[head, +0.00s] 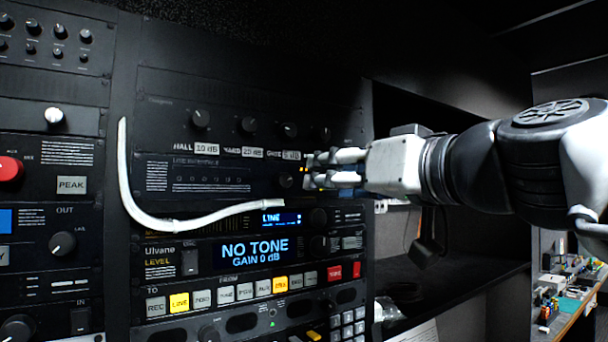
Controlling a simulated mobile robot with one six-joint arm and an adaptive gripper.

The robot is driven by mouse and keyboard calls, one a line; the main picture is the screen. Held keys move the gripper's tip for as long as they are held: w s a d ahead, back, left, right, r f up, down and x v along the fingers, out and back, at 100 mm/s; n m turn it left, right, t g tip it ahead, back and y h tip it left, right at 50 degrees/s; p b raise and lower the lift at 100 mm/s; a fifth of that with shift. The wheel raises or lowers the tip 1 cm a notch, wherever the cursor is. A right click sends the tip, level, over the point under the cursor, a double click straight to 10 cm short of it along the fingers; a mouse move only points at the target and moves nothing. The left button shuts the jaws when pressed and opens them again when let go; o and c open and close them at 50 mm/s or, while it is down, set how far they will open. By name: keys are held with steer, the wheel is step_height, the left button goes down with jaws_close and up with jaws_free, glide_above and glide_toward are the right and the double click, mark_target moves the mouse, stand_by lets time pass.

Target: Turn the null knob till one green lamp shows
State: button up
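My gripper (311,170) is in front of the right part of the panel marked as a line interface (200,172). Its two pale fingers point left and stand apart, one above the other, with nothing clearly seen between them. A small dark knob (285,180) shows just left of the fingertips; I cannot read a null label on it. A small amber lamp (302,168) glows by the fingertips. No green lamp shows on this panel, and its right end is hidden behind my gripper.
A white cable (150,219) loops across the rack's front, below the panel. Under it are a lit display reading NO TONE (254,250) and a row of buttons. A small green light (272,310) shows lower down. A dark open bay (465,255) lies at right.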

mark_target(286, 180)
steer(key=p+x, duration=0.3)
steer(key=x, duration=1)
steer(key=shift+w+a+p, duration=0.1)
steer(key=shift+w+p, duration=0.05)
steer(key=shift+p, duration=0.25)
steer(key=shift+c, duration=0.3)
jaws_close()
steer(key=shift+m, duration=0.3)
steer(key=m, duration=0.4)
steer(key=shift+m+b, duration=0.3)
steer(key=shift+b, duration=0.05)
steer(key=m, duration=0.4)
steer(key=shift+m, duration=0.3)
